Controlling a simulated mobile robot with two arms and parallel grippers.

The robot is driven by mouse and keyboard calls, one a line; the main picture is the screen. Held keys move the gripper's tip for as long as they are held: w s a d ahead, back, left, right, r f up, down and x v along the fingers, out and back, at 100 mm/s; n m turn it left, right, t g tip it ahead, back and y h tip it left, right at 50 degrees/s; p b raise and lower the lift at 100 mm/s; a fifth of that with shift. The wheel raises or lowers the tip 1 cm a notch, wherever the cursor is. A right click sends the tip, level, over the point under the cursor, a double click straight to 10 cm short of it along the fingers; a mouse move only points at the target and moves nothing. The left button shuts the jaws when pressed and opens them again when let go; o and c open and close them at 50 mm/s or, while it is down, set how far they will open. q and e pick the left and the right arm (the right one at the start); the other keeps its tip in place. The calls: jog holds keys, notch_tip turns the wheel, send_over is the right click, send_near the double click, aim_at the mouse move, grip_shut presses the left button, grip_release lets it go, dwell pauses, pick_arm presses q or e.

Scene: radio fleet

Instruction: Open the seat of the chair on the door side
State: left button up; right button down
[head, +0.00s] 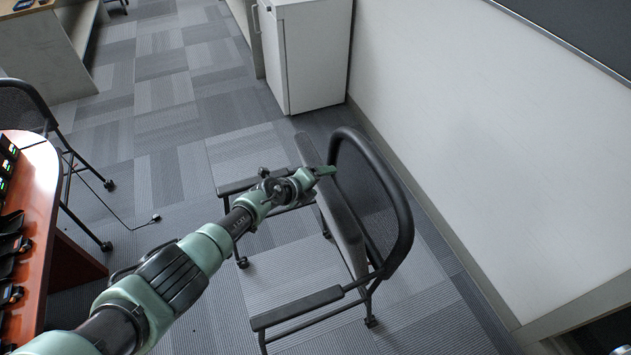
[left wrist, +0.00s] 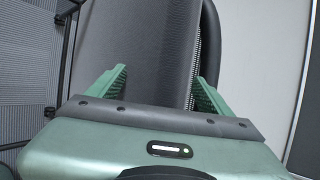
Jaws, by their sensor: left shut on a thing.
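The black chair (head: 400,215) with armrests and casters stands right of centre in the head view, beside the white wall. Its grey seat (head: 347,232) is tipped up, nearly upright, close to the mesh backrest (head: 368,185). My left gripper (head: 326,171) is at the upper part of the seat. In the left wrist view, the green fingers of my left gripper (left wrist: 157,90) are on either side of the seat panel (left wrist: 138,50), shut on it. The backrest frame shows just right of it. The fingertips are partly hidden in the head view. My right gripper is not in view.
A red-brown table (head: 38,195) with several dark devices is at the left edge. A second chair (head: 25,105) stands behind it. A white cabinet (head: 312,55) is against the wall (head: 480,130). A cable (head: 125,222) lies on the carpet. The floor at upper centre is clear.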

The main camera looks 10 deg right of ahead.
pick_arm(q)
jog(key=shift+s+a+f, duration=0.3)
jog(key=shift+a+f, duration=0.15)
jog(key=shift+f, duration=0.2)
jog(key=r+p+v, duration=0.1)
jog(key=p+v, duration=0.6)
jog(key=p, duration=0.1)
jog(key=shift+r, duration=0.2)
jog(key=shift+d, duration=0.15)
